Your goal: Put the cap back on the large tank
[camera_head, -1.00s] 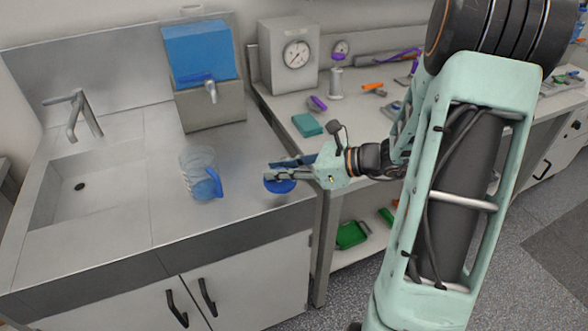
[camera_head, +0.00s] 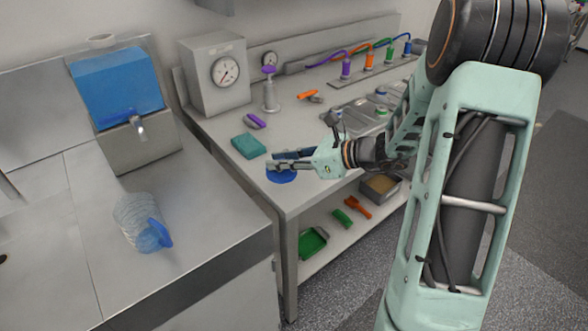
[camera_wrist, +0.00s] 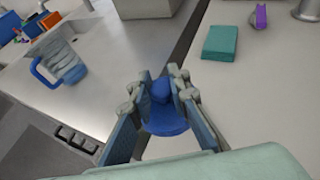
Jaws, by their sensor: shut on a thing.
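My gripper (camera_head: 272,160) is shut on the knob of a blue cap (camera_head: 282,176), whose round disc hangs below the fingers. The wrist view shows the cap (camera_wrist: 166,124) between both fingers of my gripper (camera_wrist: 160,84). In the head view they appear over the near left corner of the bench; their height is unclear. The large tank (camera_head: 117,88) is a blue box with a metal tap on a grey stand, at the back left. A pale round neck (camera_head: 102,40) shows on its top, with no blue cap on it. The tank is well apart from my gripper.
A clear jug (camera_head: 137,222) with a blue handle stands on the steel counter (camera_head: 200,235) in front of the tank. A teal block (camera_head: 248,146) and a gauge box (camera_head: 216,75) are on the bench. A gap separates counter and bench. The counter right of the jug is clear.

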